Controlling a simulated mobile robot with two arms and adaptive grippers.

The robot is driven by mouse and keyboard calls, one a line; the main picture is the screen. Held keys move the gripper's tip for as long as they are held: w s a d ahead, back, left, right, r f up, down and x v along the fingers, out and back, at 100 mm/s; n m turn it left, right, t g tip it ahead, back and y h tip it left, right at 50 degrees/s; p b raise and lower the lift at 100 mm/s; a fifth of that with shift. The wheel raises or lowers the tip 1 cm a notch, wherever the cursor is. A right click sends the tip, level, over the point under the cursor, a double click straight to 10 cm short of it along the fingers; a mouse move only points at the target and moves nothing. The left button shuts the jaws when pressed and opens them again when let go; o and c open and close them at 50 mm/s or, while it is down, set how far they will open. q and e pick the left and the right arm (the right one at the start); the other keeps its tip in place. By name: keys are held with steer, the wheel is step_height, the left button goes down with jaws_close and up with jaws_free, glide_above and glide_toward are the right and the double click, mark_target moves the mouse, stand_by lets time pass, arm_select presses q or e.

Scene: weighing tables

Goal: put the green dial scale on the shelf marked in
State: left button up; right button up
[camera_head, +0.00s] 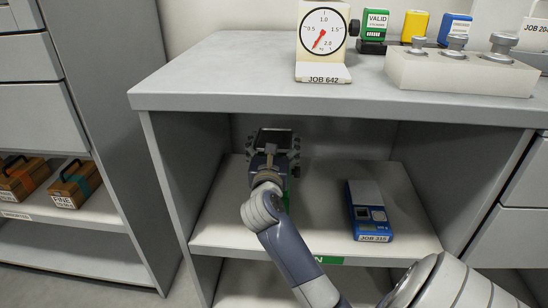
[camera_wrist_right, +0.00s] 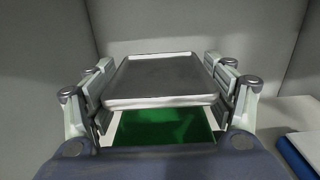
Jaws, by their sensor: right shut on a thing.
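The green dial scale (camera_wrist_right: 165,127) shows in the right wrist view as a green body under a dark, pale-rimmed pan (camera_wrist_right: 158,78). My right gripper (camera_wrist_right: 160,88) is shut on it, with fingers on both sides. In the head view my right gripper (camera_head: 273,146) is inside the table's open bay, above the left part of the shelf (camera_head: 222,225). There the scale's dark pan (camera_head: 275,136) shows, while wrist and arm hide most of its body. I cannot tell whether its base touches the shelf. The shelf's green label (camera_head: 328,260) is partly covered by my arm. My left gripper is not in view.
A blue scale (camera_head: 368,212) marked JOB 315 stands on the shelf's right part. On the tabletop (camera_head: 215,75) are a white dial scale (camera_head: 323,45) marked JOB 642, coloured stamps and a weight block (camera_head: 460,75). Bay walls stand close left of my gripper.

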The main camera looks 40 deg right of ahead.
steer(key=shift+f+b, duration=1.05)
steer(key=shift+f, duration=0.5)
steer(key=shift+r, duration=0.1)
steer(key=o, duration=2.1)
steer(key=shift+f, duration=0.25)
